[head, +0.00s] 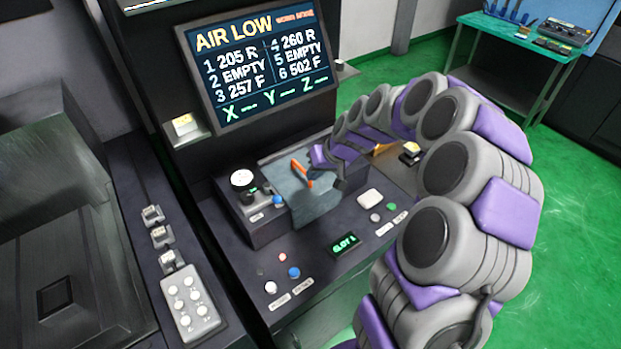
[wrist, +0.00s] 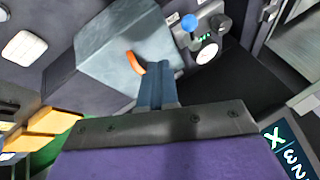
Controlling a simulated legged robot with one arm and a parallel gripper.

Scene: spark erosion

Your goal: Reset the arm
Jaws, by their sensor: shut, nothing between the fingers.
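My arm, in grey and purple, curves in from the right of the head view and reaches over the console in front of the screen. My gripper (head: 339,183) is low above the console, just right of an orange handle (head: 301,172). In the wrist view my gripper (wrist: 157,68) has its blue-grey fingers together, with nothing between them. The orange handle (wrist: 135,62) shows beside the fingertips, against a grey-blue block (wrist: 110,55). I cannot tell whether the fingers touch the handle. Part of the block is hidden behind my arm in the head view.
The console carries a round gauge (head: 242,178), a blue button (head: 293,272) and a small green display (head: 345,247). A screen (head: 262,65) reading "AIR LOW" stands behind. A keypad (head: 187,302) is at left. Green floor (head: 565,230) is open at right, near a table (head: 515,30).

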